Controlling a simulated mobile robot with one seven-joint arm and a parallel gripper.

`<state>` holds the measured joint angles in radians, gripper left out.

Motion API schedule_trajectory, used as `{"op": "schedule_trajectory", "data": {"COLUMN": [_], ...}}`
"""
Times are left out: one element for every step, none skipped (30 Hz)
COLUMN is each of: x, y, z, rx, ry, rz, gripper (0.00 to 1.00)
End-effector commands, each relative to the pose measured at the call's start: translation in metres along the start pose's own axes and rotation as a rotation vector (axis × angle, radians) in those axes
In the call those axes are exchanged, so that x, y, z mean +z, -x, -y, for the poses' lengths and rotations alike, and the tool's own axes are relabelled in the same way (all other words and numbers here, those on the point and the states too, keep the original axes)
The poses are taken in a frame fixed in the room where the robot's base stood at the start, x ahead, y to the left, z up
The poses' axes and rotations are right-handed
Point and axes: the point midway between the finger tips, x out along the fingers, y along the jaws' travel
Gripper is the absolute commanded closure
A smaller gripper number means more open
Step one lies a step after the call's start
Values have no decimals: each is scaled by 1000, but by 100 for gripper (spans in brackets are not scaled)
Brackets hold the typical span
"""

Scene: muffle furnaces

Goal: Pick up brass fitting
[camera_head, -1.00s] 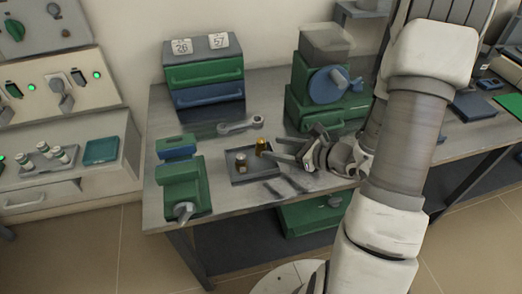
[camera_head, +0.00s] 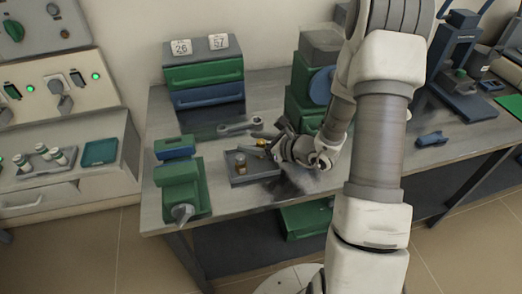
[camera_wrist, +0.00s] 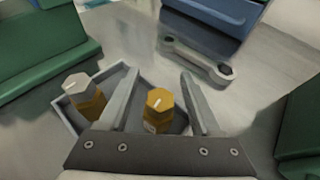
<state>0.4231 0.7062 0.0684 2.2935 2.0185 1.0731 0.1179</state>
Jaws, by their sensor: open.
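The brass fitting (camera_head: 261,142) stands upright in the small dark tray (camera_head: 256,173) on the bench. In the wrist view the brass fitting (camera_wrist: 158,108) has a hexagonal top and stands between my gripper's two fingers, with gaps at both sides. My gripper (camera_head: 257,148) is open over the right part of the tray, and its fingers point left in the head view. A second fitting with a grey hexagonal top and brass-coloured body (camera_wrist: 84,97) stands in the tray outside the left finger; it also shows in the head view (camera_head: 240,161).
A wrench (camera_head: 241,127) lies behind the tray. A green vise (camera_head: 182,190) stands to its left. A cabinet with green and blue drawers (camera_head: 206,75) is behind, and a green machine (camera_head: 298,105) stands behind my gripper. The bench front has some free room.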

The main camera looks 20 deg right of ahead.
Motion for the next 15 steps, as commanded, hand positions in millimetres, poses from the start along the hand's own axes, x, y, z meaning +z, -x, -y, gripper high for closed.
{"op": "schedule_trajectory", "data": {"x": [0, 0, 0, 0, 0, 0, 0, 0, 0, 0, 0, 0, 0, 0, 0], "y": [0, 0, 0, 0, 0, 0, 0, 0, 0, 0, 0, 0, 0, 0, 0], "z": [0, 0, 0, 0, 0, 0, 0, 0, 0, 0, 0, 0, 0, 0, 0], "rx": [0, 0, 0, 0, 0, 0, 0, 0, 0, 0, 0, 0, 0, 0, 0], "ry": [0, 0, 0, 0, 0, 0, 0, 0, 0, 0, 0, 0, 0, 0, 0], "rz": [0, 0, 0, 0, 0, 0, 0, 0, 0, 0, 0, 0, 0, 0, 0], "gripper": [37, 42, 49, 55, 60, 67, 73, 78, 85, 91, 96, 100, 100, 100, 100]}}
